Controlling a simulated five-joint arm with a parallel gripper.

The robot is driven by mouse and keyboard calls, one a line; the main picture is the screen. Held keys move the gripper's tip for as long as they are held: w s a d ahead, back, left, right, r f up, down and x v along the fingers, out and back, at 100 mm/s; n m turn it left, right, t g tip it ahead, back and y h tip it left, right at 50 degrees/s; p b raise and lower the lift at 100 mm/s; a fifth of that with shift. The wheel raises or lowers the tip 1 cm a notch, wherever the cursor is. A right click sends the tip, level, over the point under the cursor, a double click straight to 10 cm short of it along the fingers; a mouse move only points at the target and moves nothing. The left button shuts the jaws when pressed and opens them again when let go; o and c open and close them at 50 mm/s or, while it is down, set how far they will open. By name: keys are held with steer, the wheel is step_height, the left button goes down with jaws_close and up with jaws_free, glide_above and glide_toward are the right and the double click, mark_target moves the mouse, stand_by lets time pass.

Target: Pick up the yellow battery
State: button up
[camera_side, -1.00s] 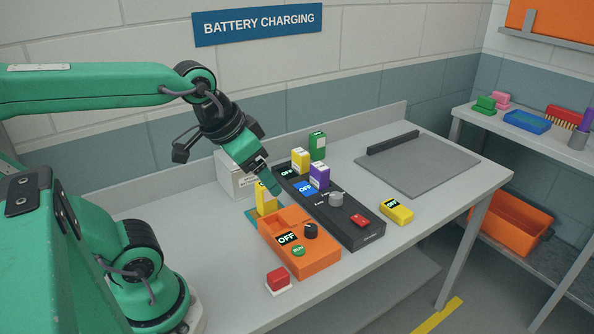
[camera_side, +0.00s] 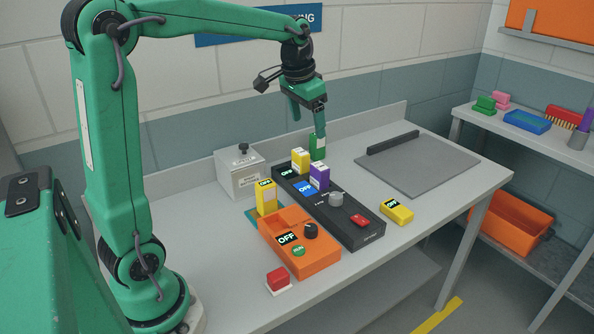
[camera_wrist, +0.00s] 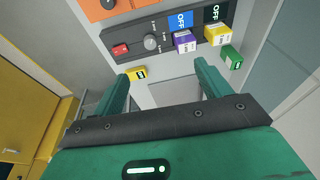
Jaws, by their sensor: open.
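A yellow battery (camera_side: 300,161) stands upright in the dark charger (camera_side: 345,218), beside a purple battery (camera_side: 319,176). The yellow battery also shows in the wrist view (camera_wrist: 218,35), at the upper right. A second yellow block with a dark OFF label (camera_side: 266,197) stands upright on a teal base behind the orange unit. A third, similar yellow block (camera_side: 397,212) lies flat at the right of the charger; it shows beside the left finger in the wrist view (camera_wrist: 137,73). My gripper (camera_side: 309,118) is open and empty, pointing down, higher than the batteries. One finger overlaps the green battery (camera_side: 317,147) in the side view.
An orange unit (camera_side: 300,244) with a knob and a red button block (camera_side: 279,280) stand at the front. A grey box (camera_side: 240,174) with a black knob stands at the back left. A grey board (camera_side: 430,165) with a dark bar lies at the right.

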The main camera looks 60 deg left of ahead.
steer(key=w+a+f+g, duration=0.2)
steer(key=w+a+f, duration=0.4)
steer(key=w+a, duration=0.25)
glide_above(301, 151)
steer(key=shift+g+h, duration=0.4)
step_height(301, 151, down, 9)
steer(key=shift+w+d+f, duration=0.1)
steer(key=shift+f, duration=0.1)
steer(key=shift+f, duration=0.15)
steer(key=shift+f, duration=3.8)
steer(key=c, duration=1.3)
steer(key=shift+r, duration=0.1)
